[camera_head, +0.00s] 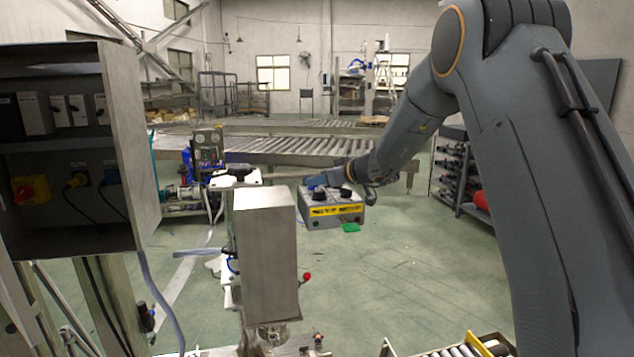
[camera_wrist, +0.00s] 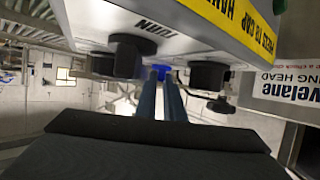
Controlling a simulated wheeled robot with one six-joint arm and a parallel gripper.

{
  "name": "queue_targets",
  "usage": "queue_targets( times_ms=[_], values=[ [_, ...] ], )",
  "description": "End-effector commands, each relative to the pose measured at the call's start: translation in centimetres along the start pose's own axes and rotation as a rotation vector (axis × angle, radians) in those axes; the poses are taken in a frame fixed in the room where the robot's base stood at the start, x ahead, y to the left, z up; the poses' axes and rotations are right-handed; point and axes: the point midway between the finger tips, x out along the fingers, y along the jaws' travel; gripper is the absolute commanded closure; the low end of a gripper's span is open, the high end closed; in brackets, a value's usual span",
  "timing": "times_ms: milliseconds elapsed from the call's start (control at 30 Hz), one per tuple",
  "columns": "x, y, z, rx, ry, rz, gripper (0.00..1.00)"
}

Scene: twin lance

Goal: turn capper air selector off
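A grey control box (camera_head: 312,220) with a yellow label stands beyond the steel housing in the head view. Black knobs (camera_head: 346,192) sit on its top face. In the wrist view the box (camera_wrist: 180,42) looks upside down, with "TURN" lettering and black knobs to the left (camera_wrist: 122,56) and right (camera_wrist: 207,76). My gripper (camera_wrist: 160,76) has two slim fingers reaching between these knobs, with a narrow gap between them. A small blue patch shows at their tips; I cannot tell whether it is part of the fingers or something between them. In the head view my gripper (camera_head: 318,182) is at the box's top.
A steel housing (camera_head: 268,255) stands in front of the box. An open electrical cabinet (camera_head: 133,140) is at the left. A roller conveyor (camera_head: 280,147) runs behind, and a rack (camera_head: 458,175) stands at the right. A lettered panel (camera_wrist: 280,90) is right of the box in the wrist view.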

Motion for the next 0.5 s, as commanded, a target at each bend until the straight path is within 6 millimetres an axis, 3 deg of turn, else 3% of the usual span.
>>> queue_targets(
  times_ms=[500],
  values=[
    [0.35, 0.07, 0.14, 0.013, -0.001, 0.044, 1.00]
  ],
)
